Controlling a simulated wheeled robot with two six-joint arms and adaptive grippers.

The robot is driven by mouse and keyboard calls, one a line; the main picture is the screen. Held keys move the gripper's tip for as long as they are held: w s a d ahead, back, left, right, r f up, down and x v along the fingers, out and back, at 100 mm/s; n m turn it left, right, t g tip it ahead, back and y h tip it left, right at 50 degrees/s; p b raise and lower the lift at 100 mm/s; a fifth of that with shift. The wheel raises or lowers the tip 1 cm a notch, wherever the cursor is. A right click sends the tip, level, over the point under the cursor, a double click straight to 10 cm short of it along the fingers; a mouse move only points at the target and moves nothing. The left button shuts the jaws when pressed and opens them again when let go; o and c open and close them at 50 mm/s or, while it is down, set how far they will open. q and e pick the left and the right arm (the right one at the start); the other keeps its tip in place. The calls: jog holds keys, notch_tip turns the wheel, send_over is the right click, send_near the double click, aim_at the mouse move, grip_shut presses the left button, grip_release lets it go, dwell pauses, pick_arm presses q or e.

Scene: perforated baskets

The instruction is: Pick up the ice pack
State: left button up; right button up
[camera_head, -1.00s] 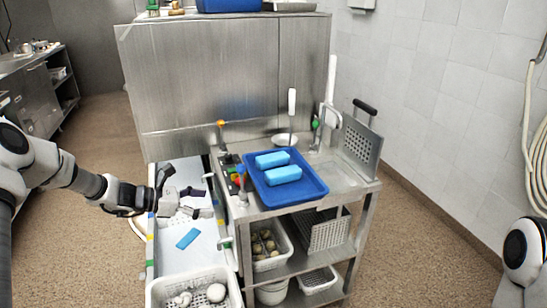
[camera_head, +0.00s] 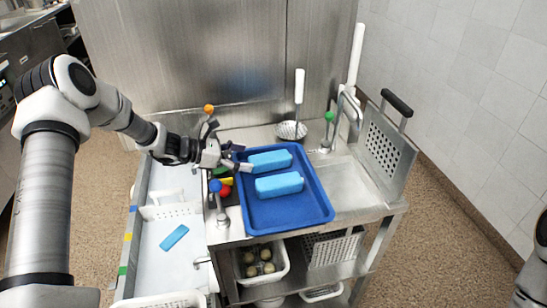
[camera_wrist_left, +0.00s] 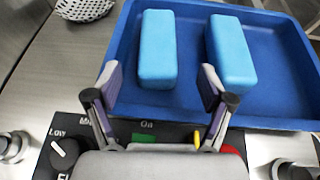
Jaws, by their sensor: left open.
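Two light blue ice-pack-like blocks lie side by side in a blue tray (camera_head: 318,213) on the steel counter. The far block (camera_head: 269,161) shows on the left in the left wrist view (camera_wrist_left: 157,50). The near block (camera_head: 279,186) shows on the right there (camera_wrist_left: 230,52). My left gripper (camera_head: 238,160) is open and empty at the tray's left edge, pointing at the far block. In the wrist view its fingertips (camera_wrist_left: 160,84) stand apart, with the far block ahead between them, nearer the left finger. I cannot tell if it touches. My right gripper is out of view.
A control panel with a knob (camera_wrist_left: 64,153) and coloured buttons lies under the gripper. A flat blue piece (camera_head: 174,237) lies on the left surface.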

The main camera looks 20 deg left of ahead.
aim_at(255, 159)
pick_arm(q)
jog(key=x, duration=0.5)
jog(key=shift+w+a+f, duration=0.1)
jog(key=shift+a+f, duration=0.2)
jog(key=shift+f, duration=0.05)
jog(key=shift+s+r, duration=0.2)
jog(key=shift+s, duration=0.05)
jog(key=shift+c, duration=0.7)
jog(key=c, duration=1.3)
